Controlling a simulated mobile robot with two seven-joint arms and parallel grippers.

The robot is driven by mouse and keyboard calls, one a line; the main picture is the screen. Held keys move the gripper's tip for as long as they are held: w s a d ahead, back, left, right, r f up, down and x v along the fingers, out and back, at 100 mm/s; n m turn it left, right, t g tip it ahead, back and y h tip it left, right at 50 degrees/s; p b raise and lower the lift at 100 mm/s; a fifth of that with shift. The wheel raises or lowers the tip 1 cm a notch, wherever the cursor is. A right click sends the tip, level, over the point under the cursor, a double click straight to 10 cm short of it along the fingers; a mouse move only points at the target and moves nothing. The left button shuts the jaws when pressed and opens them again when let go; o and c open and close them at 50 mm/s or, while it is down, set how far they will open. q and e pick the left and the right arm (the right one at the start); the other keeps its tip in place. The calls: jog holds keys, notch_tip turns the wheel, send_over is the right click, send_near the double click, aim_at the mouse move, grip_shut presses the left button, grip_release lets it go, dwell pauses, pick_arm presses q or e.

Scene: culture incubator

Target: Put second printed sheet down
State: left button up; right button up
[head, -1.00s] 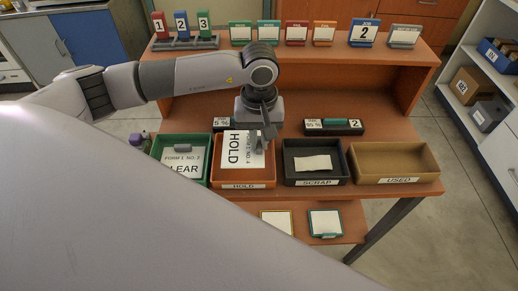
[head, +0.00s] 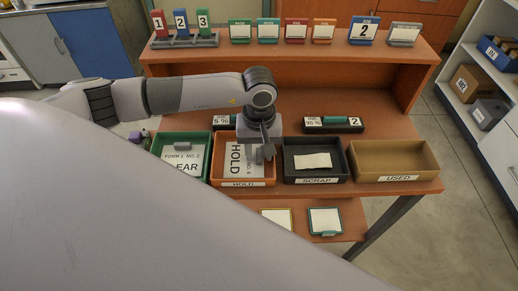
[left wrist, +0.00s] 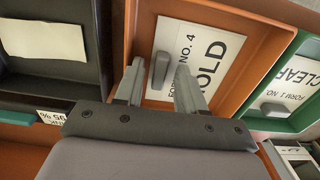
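The printed sheet marked HOLD and NO. 4 (head: 236,160) lies in the orange HOLD tray (head: 247,184). In the left wrist view the sheet (left wrist: 209,50) looks flat on the tray floor, with a grey tab (left wrist: 160,69) standing on it. My left gripper (head: 266,151) is over the right part of this tray. In the left wrist view the left gripper (left wrist: 160,75) is open, its fingers on either side of the tab with gaps visible. Another sheet, FORM 1 (head: 182,161), lies in the green CLEAR tray (head: 206,172). My right gripper is not in view.
The black SCRAP tray (head: 342,160) holds a blank cream slip (head: 313,161). The brown USED tray (head: 395,161) is empty. Behind the trays stands a label block (head: 333,124). A raised shelf with several cards and numbered stands (head: 182,28) is at the back.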

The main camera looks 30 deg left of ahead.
aim_at(259, 155)
pick_arm(q)
jog(key=shift+r, duration=0.15)
jog(key=shift+r, duration=0.25)
notch_tip(259, 155, up, 12)
jog(key=b, duration=0.1)
jog(key=shift+f, duration=0.2)
jog(key=shift+f, duration=0.1)
dwell(0.3)
